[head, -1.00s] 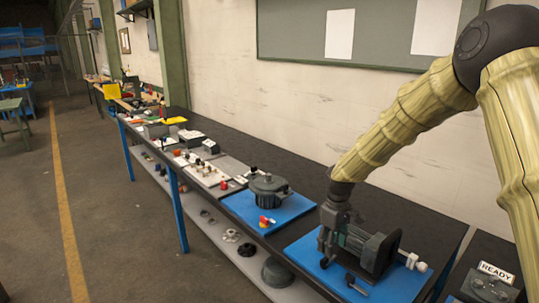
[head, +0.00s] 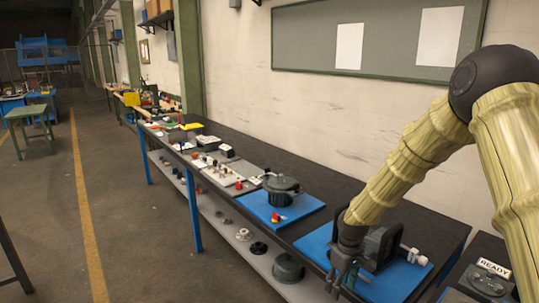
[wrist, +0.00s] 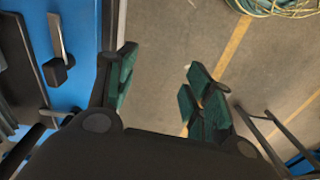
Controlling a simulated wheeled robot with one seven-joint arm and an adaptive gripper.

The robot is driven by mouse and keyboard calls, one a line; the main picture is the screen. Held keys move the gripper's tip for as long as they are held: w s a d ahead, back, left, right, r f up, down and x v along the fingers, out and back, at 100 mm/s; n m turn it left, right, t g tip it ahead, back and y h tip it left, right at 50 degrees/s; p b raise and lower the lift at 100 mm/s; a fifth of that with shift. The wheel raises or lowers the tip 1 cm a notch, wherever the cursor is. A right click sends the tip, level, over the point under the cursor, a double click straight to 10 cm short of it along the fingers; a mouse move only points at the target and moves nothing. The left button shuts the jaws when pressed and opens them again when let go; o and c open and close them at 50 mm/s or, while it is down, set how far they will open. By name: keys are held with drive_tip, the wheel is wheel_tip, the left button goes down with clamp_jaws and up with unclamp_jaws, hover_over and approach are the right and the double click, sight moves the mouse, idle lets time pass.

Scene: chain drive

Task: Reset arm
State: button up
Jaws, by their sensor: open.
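My gripper (head: 343,280) hangs at the front edge of the long black workbench (head: 340,195), beside a dark machine (head: 382,245) on a blue mat (head: 318,243). In the wrist view my gripper (wrist: 157,95) is open, with its two green-padded fingers apart and only floor visible between them. The blue mat (wrist: 88,60) and a black lever with a grey bar (wrist: 57,62) lie to the left of the fingers. My arm hides part of the machine in the head view.
A second blue mat (head: 258,207) holds a dark round housing (head: 283,188) and a small red-yellow part (head: 276,218). A lower shelf (head: 265,262) holds several round parts. A READY sign (head: 494,267) stands at the right. The floor (head: 130,210) left of the bench is open.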

drive_tip(key=s+a+f+m, duration=0.2)
drive_tip(key=s+f, duration=0.8)
drive_tip(key=f, duration=0.3)
drive_tip(key=s+d+f+m, duration=0.1)
drive_tip(key=s+f, duration=0.3)
drive_tip(key=s, duration=0.7)
drive_tip(key=s+d+f+m+b, duration=0.1)
drive_tip(key=s+f, duration=0.4)
drive_tip(key=s, duration=0.6)
drive_tip(key=s+f+m+b, duration=0.1)
drive_tip(key=s+f+m, duration=0.2)
drive_tip(key=s, duration=0.8)
wheel_tip(320, 180, down, 2)
drive_tip(key=shift+s+d+f+h, duration=0.1)
drive_tip(key=shift+s+d+h, duration=0.2)
drive_tip(key=shift+d, duration=0.1)
